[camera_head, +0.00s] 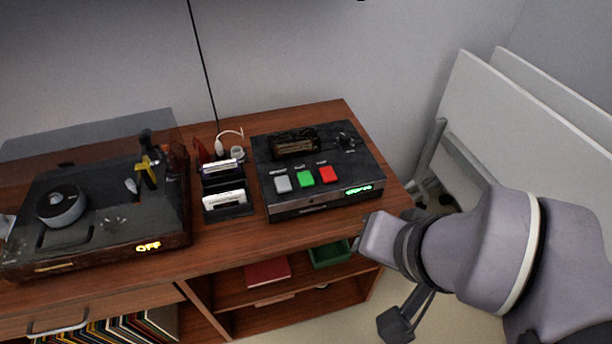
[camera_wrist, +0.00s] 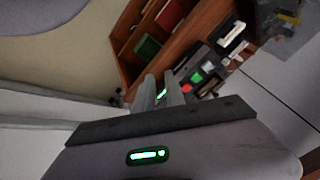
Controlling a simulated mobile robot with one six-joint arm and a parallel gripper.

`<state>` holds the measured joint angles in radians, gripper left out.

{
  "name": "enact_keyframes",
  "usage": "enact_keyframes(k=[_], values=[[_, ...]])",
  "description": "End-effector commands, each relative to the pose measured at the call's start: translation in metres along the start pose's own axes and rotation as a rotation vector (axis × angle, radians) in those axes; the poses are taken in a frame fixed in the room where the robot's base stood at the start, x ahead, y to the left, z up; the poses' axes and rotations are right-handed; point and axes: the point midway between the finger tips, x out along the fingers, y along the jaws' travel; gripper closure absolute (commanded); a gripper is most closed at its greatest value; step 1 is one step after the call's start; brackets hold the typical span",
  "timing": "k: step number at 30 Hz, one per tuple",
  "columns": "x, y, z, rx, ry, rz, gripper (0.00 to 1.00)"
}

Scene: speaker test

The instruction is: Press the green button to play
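In the wrist view the green button (camera_wrist: 196,77) is small and beyond my fingers. My gripper (camera_wrist: 165,92) shows two grey fingers with a narrow gap, nothing held. A lit green patch shows between them, likely the player's display. The fingers are apart from the button. In the head view my arm is at the lower right, beside and in front of the player; its fingers are not clear there.
The player stands on a wooden cabinet (camera_head: 233,238) with open shelves. A turntable (camera_head: 112,218) marked OFF is at left, with a cassette rack (camera_head: 228,212) between. The red button (camera_head: 327,174) is close beside the green. White panels (camera_head: 520,120) lean at the right.

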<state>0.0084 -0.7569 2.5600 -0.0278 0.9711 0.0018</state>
Motion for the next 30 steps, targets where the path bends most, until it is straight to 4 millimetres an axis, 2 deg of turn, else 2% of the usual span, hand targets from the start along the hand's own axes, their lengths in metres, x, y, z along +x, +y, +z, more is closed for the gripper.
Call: enact_keyframes(k=[2, 30], values=[[0.0001, 0.0000, 0.0000, 0.000, 0.000, 0.000, 1.00], [0.0000, 0.0000, 0.0000, 0.000, 0.000, 0.000, 1.00]])
